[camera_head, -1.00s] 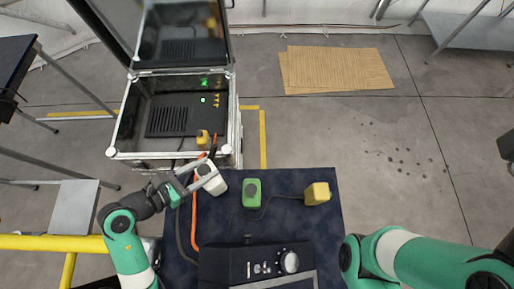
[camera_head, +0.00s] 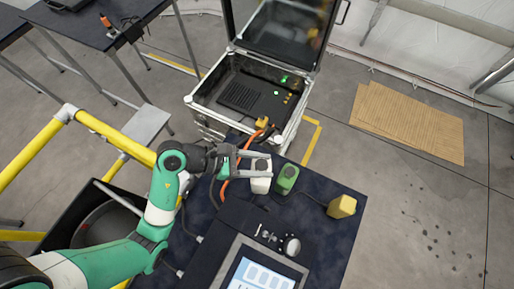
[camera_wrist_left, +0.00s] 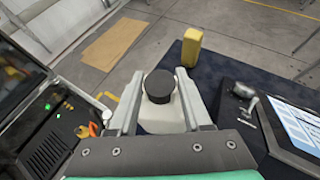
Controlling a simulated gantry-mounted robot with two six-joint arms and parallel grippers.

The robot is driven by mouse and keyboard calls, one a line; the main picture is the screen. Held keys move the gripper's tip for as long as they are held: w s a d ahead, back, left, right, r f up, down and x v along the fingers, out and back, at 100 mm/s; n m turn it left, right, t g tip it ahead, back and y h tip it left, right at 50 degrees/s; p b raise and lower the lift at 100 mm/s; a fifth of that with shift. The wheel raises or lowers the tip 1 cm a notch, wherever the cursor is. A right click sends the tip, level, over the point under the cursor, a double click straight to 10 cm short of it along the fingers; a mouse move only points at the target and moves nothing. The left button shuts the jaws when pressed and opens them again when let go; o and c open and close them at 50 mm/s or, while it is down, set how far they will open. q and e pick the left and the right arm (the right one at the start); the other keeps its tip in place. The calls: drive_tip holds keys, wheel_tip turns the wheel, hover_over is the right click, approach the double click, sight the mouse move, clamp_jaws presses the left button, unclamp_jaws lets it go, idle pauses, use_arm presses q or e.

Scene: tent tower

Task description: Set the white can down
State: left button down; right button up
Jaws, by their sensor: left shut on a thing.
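The white can (camera_head: 260,184) is between the fingers of my left gripper (camera_head: 264,165), which is shut on it. The can looks about upright, at the table's back edge, close to the left of the green can (camera_head: 287,179). I cannot tell whether its base touches the dark table (camera_head: 322,234). In the left wrist view the white can (camera_wrist_left: 160,120) shows its black cap between the two fingers. The yellow can (camera_head: 342,206) stands further right on the table, and it also shows in the wrist view (camera_wrist_left: 192,47). My right gripper is not in view.
An open metal-edged case (camera_head: 206,115) stands behind the table, with an orange cable (camera_head: 225,187) running from it. A control box with a screen (camera_head: 264,269) takes up the table's front. The table's right front is clear.

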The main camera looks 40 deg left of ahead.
use_arm(q)
drive_tip(key=w+a+f+b, duration=0.1)
drive_tip(key=w+a+f, duration=0.2)
drive_tip(key=a+f, duration=1)
drive_tip(key=shift+w+a, duration=0.2)
drive_tip(key=shift+a, duration=0.05)
drive_tip(key=shift+f, duration=0.1)
drive_tip(key=shift+c, duration=1.7)
unclamp_jaws()
